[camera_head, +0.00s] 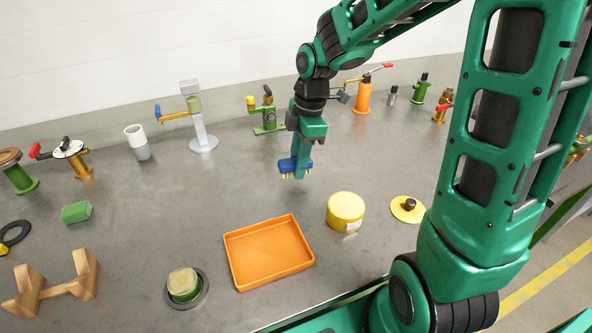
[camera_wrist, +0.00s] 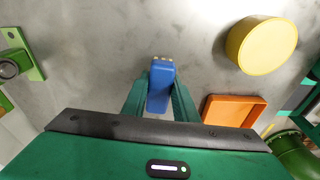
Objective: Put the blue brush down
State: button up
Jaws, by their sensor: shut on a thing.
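The blue brush (camera_head: 287,165) has a blue body and short pale bristles along its lower side. My gripper (camera_head: 298,168) is shut on it and holds it over the middle of the grey table (camera_head: 190,200). In the wrist view the blue brush (camera_wrist: 161,84) sits between the two green fingers (camera_wrist: 160,95), with pale bristle tips at its far end. The brush appears to be just above the table top; I cannot tell the exact gap. Part of the brush is hidden by the fingers.
An orange tray (camera_head: 232,262) lies empty in front of the brush, with a yellow tin (camera_head: 346,208) to its right and a yellow lid (camera_head: 407,209) beyond. A green block (camera_head: 76,212) lies left. Several fixtures line the back. Table left of the brush is clear.

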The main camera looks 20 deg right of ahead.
jog(key=shift+f, duration=1.4)
jog(key=shift+f, duration=0.4)
jog(key=shift+s+f, duration=0.1)
jog(key=shift+f, duration=0.1)
jog(key=o, duration=0.9)
jog(key=shift+o, duration=1)
jog(key=shift+s+f, duration=0.15)
jog(key=r, duration=0.4)
jog(key=d+r, duration=0.1)
jog(key=r, duration=0.3)
jog(key=w+r, duration=0.1)
jog(key=r, duration=0.2)
jog(key=shift+d+r, duration=0.3)
jog(key=shift+r, duration=0.1)
